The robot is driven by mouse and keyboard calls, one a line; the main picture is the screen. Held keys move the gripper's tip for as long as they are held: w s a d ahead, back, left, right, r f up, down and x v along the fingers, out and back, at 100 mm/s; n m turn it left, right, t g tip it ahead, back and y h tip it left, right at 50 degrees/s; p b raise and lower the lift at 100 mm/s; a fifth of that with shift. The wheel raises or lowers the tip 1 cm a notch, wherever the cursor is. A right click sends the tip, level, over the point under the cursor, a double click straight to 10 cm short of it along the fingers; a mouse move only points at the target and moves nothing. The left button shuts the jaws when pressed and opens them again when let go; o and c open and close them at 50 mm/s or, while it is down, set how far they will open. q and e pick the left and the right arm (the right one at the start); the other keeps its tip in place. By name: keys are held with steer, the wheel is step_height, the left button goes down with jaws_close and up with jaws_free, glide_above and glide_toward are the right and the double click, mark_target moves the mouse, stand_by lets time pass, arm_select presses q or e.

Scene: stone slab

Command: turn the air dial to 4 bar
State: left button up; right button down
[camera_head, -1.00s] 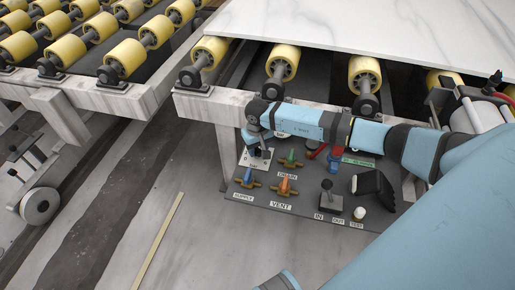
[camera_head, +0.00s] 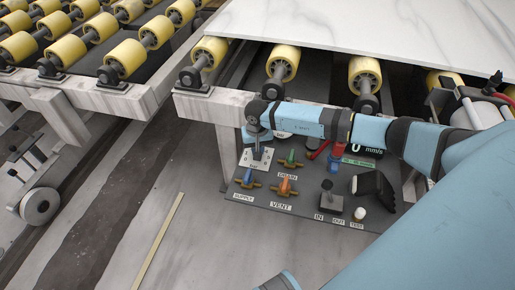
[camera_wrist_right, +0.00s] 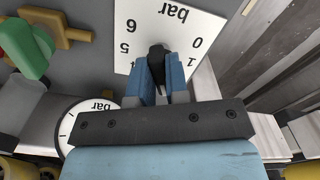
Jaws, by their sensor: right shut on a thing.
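The air dial's white plate (camera_wrist_right: 183,18) fills the upper middle of the right wrist view, with "bar" and the numbers 0, 1, 5 and 6 readable and 4 partly covered. Its black knob (camera_wrist_right: 157,54) stands between the two blue fingers of my right gripper (camera_wrist_right: 160,72), which is shut on it. The fingers hide much of the knob and lower plate, so I cannot tell which number it points at. In the head view the plate (camera_head: 246,160) lies at the panel's upper left, under my right gripper (camera_head: 258,153). My left gripper is not in view.
Beside the dial are green (camera_head: 290,160), orange (camera_head: 286,185) and blue (camera_head: 248,178) valve handles. A black lever (camera_head: 327,190) stands farther right. A round gauge (camera_wrist_right: 78,118) is partly hidden in the wrist view. Yellow rollers and a white slab (camera_head: 370,22) lie behind.

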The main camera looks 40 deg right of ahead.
steer(key=m, duration=0.3)
steer(key=shift+m, duration=0.3)
steer(key=m, duration=0.3)
steer(key=shift+w+a+m+p, duration=0.1)
steer(key=shift+a+m+p, duration=0.05)
steer(key=shift+m+p, duration=0.55)
steer(key=shift+m, duration=0.9)
steer(key=shift+w+m, duration=0.1)
steer(key=shift+m, duration=1.1)
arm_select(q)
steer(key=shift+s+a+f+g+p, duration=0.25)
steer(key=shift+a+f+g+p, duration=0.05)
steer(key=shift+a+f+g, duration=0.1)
arm_select(e)
steer(key=shift+m, duration=0.3)
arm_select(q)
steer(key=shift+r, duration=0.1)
arm_select(e)
steer(key=c, duration=1.1)
jaws_free()
